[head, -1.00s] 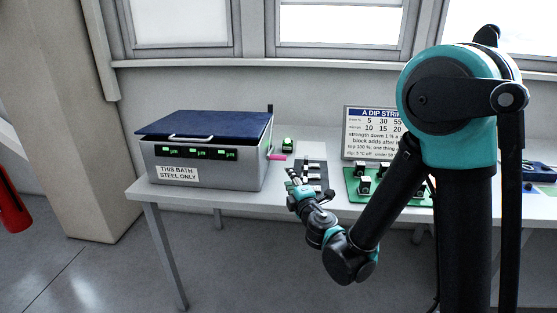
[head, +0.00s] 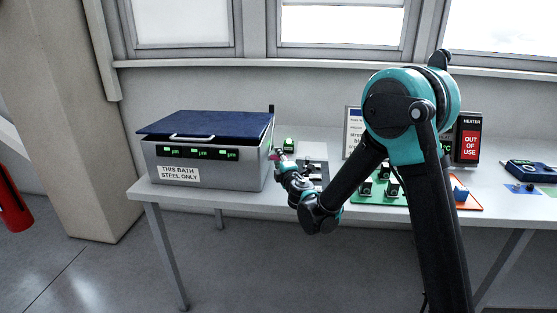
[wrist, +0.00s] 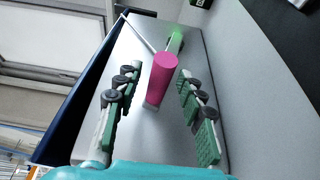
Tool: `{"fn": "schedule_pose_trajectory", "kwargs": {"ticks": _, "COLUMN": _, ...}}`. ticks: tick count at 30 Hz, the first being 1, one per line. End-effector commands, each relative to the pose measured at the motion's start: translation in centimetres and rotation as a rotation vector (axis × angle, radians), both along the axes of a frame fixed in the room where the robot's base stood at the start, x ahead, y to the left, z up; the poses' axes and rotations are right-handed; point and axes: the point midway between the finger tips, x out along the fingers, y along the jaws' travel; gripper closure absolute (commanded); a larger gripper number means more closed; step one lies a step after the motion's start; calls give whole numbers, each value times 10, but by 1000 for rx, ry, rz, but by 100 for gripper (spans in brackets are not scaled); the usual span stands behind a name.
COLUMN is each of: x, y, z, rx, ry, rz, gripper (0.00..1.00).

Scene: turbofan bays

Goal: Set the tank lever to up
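The tank (head: 205,175) is a grey metal box with a dark blue lid, standing at the left of the table. Its lever has a pink grip (wrist: 163,68), which in the wrist view points out toward the camera from the tank's grey side wall. My gripper (head: 279,158) is at the tank's right side. In the wrist view, its fingers (wrist: 158,84) are open, one on each side of the pink grip. I cannot tell whether they touch it. In the head view, my gripper mostly hides the lever.
To the right are a green board with black-and-white blocks (head: 367,188), a sign (head: 353,133) and a heater panel marked out of use (head: 470,143). The table's front edge runs below my arm.

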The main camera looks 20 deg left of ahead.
Motion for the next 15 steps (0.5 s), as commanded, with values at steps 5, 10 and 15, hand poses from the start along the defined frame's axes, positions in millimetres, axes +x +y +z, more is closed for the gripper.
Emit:
{"fn": "schedule_pose_trajectory", "kwargs": {"ticks": 5, "x": 2, "y": 1, "z": 0, "rx": 0, "ry": 0, "rz": 0, "gripper": 61}}
{"fn": "schedule_pose_trajectory", "kwargs": {"ticks": 10, "x": 2, "y": 1, "z": 0, "rx": 0, "ry": 0, "rz": 0, "gripper": 66}}
{"fn": "schedule_pose_trajectory", "kwargs": {"ticks": 15, "x": 2, "y": 1, "z": 0, "rx": 0, "ry": 0, "rz": 0, "gripper": 87}}
